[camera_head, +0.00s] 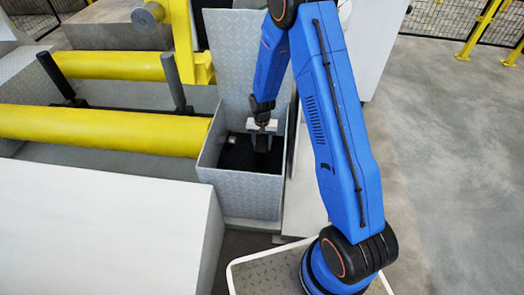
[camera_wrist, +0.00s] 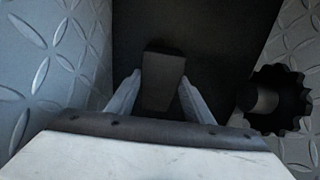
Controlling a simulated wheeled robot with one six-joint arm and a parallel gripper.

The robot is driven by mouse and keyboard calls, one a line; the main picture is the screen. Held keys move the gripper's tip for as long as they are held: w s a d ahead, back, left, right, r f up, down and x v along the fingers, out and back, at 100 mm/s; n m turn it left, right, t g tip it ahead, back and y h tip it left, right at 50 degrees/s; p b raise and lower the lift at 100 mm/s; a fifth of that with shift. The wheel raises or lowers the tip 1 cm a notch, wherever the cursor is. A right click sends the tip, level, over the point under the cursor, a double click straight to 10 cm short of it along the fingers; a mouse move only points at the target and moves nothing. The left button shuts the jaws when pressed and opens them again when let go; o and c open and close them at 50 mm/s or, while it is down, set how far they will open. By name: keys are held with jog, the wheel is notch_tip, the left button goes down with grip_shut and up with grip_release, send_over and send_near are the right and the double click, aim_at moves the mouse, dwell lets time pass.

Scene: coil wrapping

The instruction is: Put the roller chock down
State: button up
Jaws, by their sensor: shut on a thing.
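The roller chock (camera_wrist: 165,82) is a small dark block, seen in the wrist view between the two grey fingers of my gripper (camera_wrist: 160,90). The gripper is shut on it. In the head view my gripper (camera_head: 262,127) points down inside a grey diamond-plate bin (camera_head: 240,192). The chock shows there as a dark shape (camera_head: 261,143) just below the fingers. The bin's floor is dark, so I cannot tell whether the chock touches it.
A dark toothed knob or sprocket (camera_wrist: 285,98) lies to the right of the gripper in the wrist view. The bin's patterned walls stand close on both sides. Yellow rollers (camera_head: 100,130) are at the left, and a white block (camera_head: 110,225) stands in front of them.

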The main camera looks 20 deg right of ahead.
aim_at(262, 146)
jog(key=shift+f, duration=1.85)
jog(key=shift+f, duration=0.15)
jog(key=o, duration=1.3)
